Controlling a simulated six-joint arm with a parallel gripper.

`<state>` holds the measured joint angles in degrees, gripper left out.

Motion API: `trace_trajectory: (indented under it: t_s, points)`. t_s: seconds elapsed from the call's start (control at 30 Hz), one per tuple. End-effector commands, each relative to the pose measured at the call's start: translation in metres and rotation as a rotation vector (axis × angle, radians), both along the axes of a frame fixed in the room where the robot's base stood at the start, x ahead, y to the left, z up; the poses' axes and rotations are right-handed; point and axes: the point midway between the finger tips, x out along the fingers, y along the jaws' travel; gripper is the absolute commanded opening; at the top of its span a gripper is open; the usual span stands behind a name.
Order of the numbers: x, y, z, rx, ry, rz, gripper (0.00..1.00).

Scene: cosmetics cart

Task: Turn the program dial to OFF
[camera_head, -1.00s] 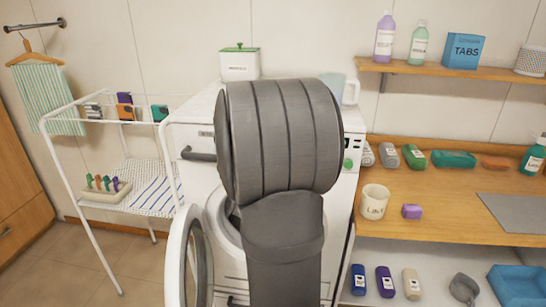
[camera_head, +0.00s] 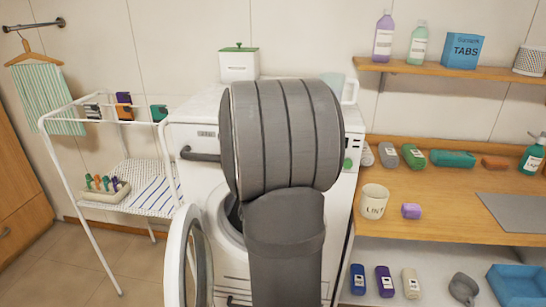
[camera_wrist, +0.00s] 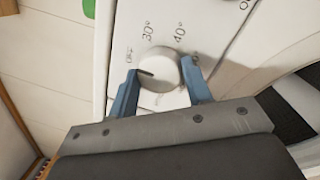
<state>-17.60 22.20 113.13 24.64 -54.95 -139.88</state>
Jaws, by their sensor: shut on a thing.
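The white program dial (camera_wrist: 160,70) is on the washing machine's panel in the wrist view. Its dark pointer line faces left, close to the small OFF label (camera_wrist: 128,57) and a little below its direction. The 30° and 40° marks are printed around the dial's far side. My gripper (camera_wrist: 160,88) has its blue fingers on either side of the dial and is shut on it. In the head view, my arm hides the dial and the gripper. The white washing machine (camera_head: 190,118) stands in the middle there.
The machine's round door (camera_head: 190,260) stands open at the front. A drying rack (camera_head: 55,160) is to the left. A wooden counter (camera_head: 450,210) with a mug (camera_head: 374,201) and several items is to the right. A green-lidded canister (camera_head: 239,65) stands at the machine's back.

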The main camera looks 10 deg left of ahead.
Motion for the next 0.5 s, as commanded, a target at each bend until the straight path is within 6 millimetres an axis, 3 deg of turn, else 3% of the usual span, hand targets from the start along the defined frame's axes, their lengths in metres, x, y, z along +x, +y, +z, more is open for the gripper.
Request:
trace_trajectory:
  t_s: [0.47, 0.5]
  points:
    - [0.0000, -0.0004, -0.0002, -0.012, 0.001, -0.001, 0.23]
    - [0.0000, -0.0004, -0.0002, -0.012, 0.001, -0.001, 0.53]
